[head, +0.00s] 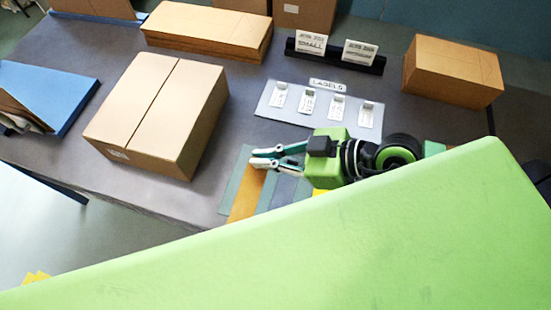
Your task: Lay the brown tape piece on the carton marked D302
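My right gripper (260,157) reaches in from the right, low over the table. Its two fingers are apart with a gap between them, and nothing shows between them. They are at the far end of a brown-orange strip (246,199), which looks like the brown tape piece. The strip lies on a green-grey mat (231,190); I cannot tell whether the fingers touch it. A large closed carton (150,105) stands left of the gripper, with a small white label too small to read. Another carton (452,70) is at the right. No D302 marking is readable. My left gripper is not in view.
Blue-grey strips (282,192) lie beside the brown one. A labels board (273,98) and a black card holder (337,58) stand behind. Flat cartons (205,30) lie at the back. A blue folder (70,85) is at the left. A large green part of mine hides the foreground.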

